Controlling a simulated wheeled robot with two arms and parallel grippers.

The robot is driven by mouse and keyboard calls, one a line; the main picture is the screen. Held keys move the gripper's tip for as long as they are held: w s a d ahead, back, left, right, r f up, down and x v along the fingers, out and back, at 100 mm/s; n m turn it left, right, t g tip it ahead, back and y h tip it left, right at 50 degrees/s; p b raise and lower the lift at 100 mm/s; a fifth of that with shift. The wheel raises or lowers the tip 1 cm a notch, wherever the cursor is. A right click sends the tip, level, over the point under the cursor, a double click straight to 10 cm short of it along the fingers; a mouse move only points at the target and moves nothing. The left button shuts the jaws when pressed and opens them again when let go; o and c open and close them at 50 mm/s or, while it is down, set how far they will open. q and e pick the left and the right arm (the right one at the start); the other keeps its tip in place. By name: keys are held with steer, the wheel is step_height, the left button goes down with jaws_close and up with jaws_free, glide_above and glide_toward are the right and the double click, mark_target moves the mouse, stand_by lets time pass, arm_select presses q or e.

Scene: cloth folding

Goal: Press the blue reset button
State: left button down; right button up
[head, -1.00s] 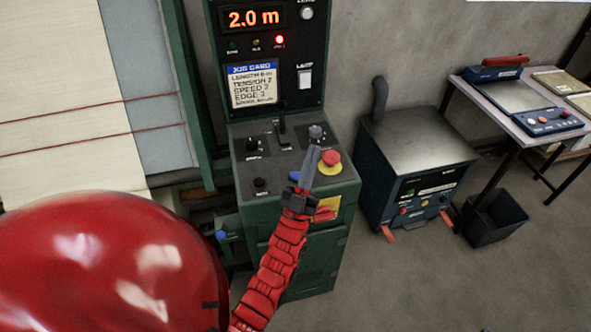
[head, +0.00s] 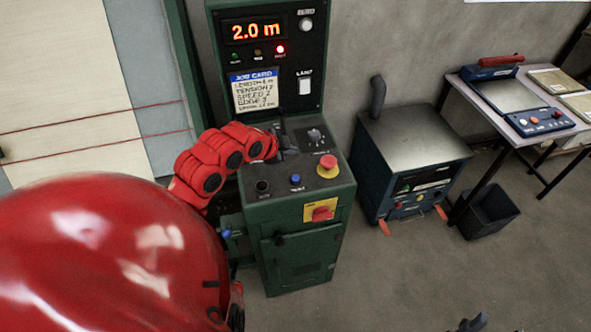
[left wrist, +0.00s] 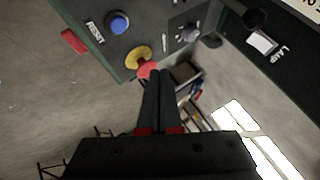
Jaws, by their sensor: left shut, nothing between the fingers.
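The blue reset button (head: 296,180) sits on the sloping panel of the green control cabinet, left of the red mushroom button (head: 328,162). In the left wrist view, the blue button (left wrist: 118,22) is at upper left, beside its RESET label. My left gripper (head: 289,143) is over the back of the panel, behind the blue button and apart from it. It is partly hidden by its red arm. In the left wrist view its fingers (left wrist: 158,74) are shut and empty, and their tips overlap the red button's edge. A dark tip, seemingly my right gripper (head: 472,324), shows at the bottom edge.
Black knobs (head: 263,186) and a grey knob (head: 314,136) stand on the panel. A red switch on a yellow plate (head: 319,210) is on the front. A blue machine (head: 415,150) stands right of the cabinet. Open floor lies in front.

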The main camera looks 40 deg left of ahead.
mark_target(292, 180)
stand_by(0.3)
arm_select(q)
steer(key=shift+w+f+b, duration=0.1)
steer(key=shift+f+b, duration=2.65)
steer(key=shift+f, duration=1.65)
steer(key=shift+f, duration=0.1)
steer(key=shift+f+b, duration=0.3)
steer(key=shift+f+b, duration=0.4)
steer(key=shift+f, duration=0.05)
steer(key=shift+r+p, duration=0.5)
steer(key=shift+r, duration=0.4)
